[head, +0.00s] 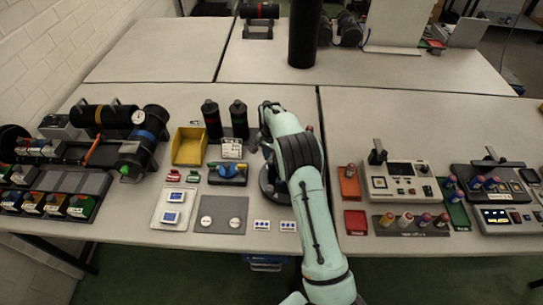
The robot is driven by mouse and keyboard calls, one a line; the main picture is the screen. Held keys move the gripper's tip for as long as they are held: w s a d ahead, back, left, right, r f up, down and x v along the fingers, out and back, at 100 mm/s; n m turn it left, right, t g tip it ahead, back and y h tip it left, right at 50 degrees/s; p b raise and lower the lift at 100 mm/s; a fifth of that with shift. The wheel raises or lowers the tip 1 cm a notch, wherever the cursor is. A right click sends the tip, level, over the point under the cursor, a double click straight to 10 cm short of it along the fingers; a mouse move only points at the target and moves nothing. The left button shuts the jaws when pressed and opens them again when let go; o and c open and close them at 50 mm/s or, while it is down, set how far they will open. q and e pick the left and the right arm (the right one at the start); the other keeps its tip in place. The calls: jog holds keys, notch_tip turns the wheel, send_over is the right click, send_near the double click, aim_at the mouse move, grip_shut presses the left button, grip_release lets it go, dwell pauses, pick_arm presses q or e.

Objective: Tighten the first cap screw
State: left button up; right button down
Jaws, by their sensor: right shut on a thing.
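My right arm reaches up the middle of the head view, and its gripper (267,148) points down at the table's centre. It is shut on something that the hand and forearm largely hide. A dark round base (268,183) shows partly below the gripper, left of my forearm. I cannot make out any cap screw or whether the gripper touches one. Two black cylinders (211,120) (239,120) stand upright just left of the gripper. A dark cylinder assembly with a gauge and blue band (150,128) is at the left. My left gripper is not in view.
A yellow bin (189,146), a blue-handled device (228,173) and a grey mat (237,208) with two round white discs lie left of my arm. A red tray (355,221) and control boxes (396,182) are right. Bare table lies behind the control boxes.

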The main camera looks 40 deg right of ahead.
aim_at(271, 160)
jog(key=shift+w+r+m, duration=0.2)
jog(key=shift+r+m, duration=0.1)
jog(key=shift+m, duration=0.2)
jog(key=c, duration=0.8)
grip_release()
jog(key=shift+c, duration=0.2)
jog(key=shift+s+f, duration=0.1)
jog(key=shift+s, duration=0.05)
notch_tip(271, 160, up, 13)
jog(key=shift+r, duration=0.2)
jog(key=shift+a+f, duration=0.1)
